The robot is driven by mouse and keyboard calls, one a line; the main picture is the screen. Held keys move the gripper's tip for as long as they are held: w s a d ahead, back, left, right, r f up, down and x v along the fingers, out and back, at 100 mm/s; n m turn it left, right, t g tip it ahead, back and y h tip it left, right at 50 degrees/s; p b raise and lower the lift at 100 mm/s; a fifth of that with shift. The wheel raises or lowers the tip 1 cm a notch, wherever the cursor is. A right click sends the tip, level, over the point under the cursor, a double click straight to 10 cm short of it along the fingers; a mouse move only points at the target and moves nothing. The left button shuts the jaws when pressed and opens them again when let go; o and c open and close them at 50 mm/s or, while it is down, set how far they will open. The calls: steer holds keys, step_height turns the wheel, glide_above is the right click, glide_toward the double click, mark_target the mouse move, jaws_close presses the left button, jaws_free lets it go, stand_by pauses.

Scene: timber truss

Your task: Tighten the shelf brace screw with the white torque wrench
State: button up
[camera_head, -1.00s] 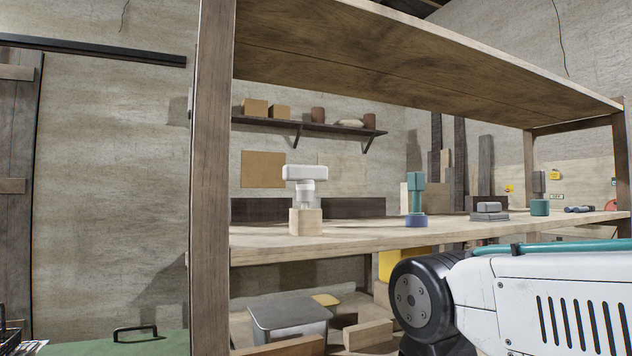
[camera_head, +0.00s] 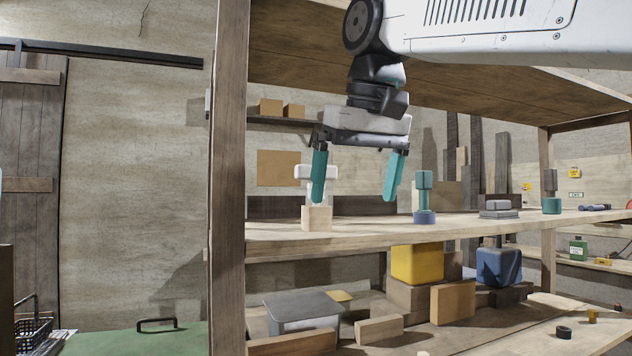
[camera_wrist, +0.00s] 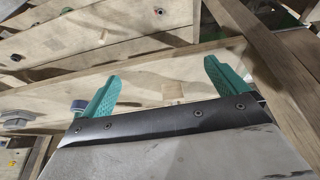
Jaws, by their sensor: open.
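The white torque wrench (camera_head: 303,172) stands upright on a small wooden block (camera_head: 317,217) near the left end of the shelf board (camera_head: 365,228). My gripper (camera_head: 354,199) hangs over this board with its two teal fingers spread and nothing between them. Its left finger overlaps the wrench in the head view and hides part of it; I cannot tell whether they touch. The open gripper also shows in the wrist view (camera_wrist: 160,75), where I cannot make out the wrench. I cannot pick out the shelf brace screw for certain.
A teal tool on a blue base (camera_head: 424,195), a grey block (camera_head: 499,207) and a teal-based tool (camera_head: 551,193) stand farther right. The left post (camera_head: 228,180) and the upper shelf (camera_head: 480,95) bound the space. Blocks and a grey-lidded box (camera_head: 303,310) fill the lower shelf.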

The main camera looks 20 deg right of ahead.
steer(key=w+r, duration=0.1)
steer(key=w, duration=0.3)
steer(key=w+r, duration=0.2)
steer(key=w, duration=0.3)
steer(key=w+r, duration=0.2)
steer(key=w, duration=0.2)
steer(key=shift+w+a, duration=0.3)
steer(key=shift+w, duration=0.05)
steer(key=shift+x, duration=0.8)
steer(key=shift+w+f, duration=0.15)
steer(key=shift+f, duration=0.5)
steer(key=shift+t, duration=0.3)
steer(key=c, duration=1.2)
steer(key=shift+o, duration=0.2)
steer(key=shift+r, duration=0.2)
